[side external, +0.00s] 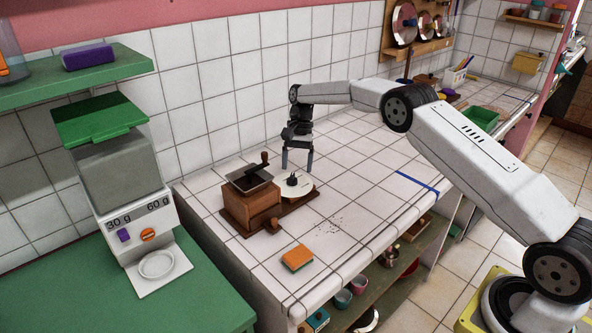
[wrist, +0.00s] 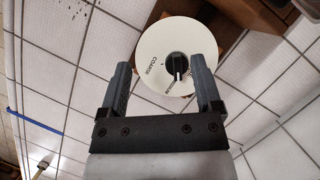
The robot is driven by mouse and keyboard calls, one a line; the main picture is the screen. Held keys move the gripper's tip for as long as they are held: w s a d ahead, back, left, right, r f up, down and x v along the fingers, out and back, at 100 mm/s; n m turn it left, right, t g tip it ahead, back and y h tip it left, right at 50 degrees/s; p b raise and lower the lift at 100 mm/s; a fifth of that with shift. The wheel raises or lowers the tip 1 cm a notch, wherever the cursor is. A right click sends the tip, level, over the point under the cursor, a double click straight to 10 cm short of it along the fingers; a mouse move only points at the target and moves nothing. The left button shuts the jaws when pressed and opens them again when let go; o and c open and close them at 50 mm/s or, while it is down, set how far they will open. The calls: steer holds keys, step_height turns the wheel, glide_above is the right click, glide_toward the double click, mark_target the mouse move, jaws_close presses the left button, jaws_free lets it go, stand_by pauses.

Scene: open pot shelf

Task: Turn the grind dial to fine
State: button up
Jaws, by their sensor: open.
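The grind dial is a round cream plate (wrist: 155,48) with a black knob (wrist: 178,68) and printed words, of which COARSE is readable at its left. The knob has a white pointer line running roughly up and down in the wrist view. The dial (side external: 295,186) sits on the brown base beside the wooden grinder (side external: 249,198). My gripper (side external: 297,170) points down just above the dial in the side view. In the wrist view my gripper (wrist: 163,85) is open, its fingers on either side of the knob and apart from it. The FINE mark is not readable.
The grinder's crank (side external: 262,163) rises close left of my gripper. Dark grounds (side external: 330,226) and an orange-topped sponge (side external: 297,257) lie on the tiled counter (side external: 360,190). A dispenser (side external: 125,190) stands at left. The counter right of the grinder is mostly clear.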

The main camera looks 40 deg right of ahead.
steer(key=s+r, duration=0.7)
steer(key=s, duration=0.4)
steer(key=shift+s+a, duration=0.35)
steer(key=shift+a, duration=0.1)
stand_by(0.4)
steer(key=shift+w, duration=0.1)
steer(key=t+h, duration=0.3)
steer(key=h, duration=0.1)
glide_above(292, 175)
step_height(292, 175, down, 5)
steer(key=shift+r, duration=0.1)
steer(key=shift+f, duration=3.9)
jaws_close()
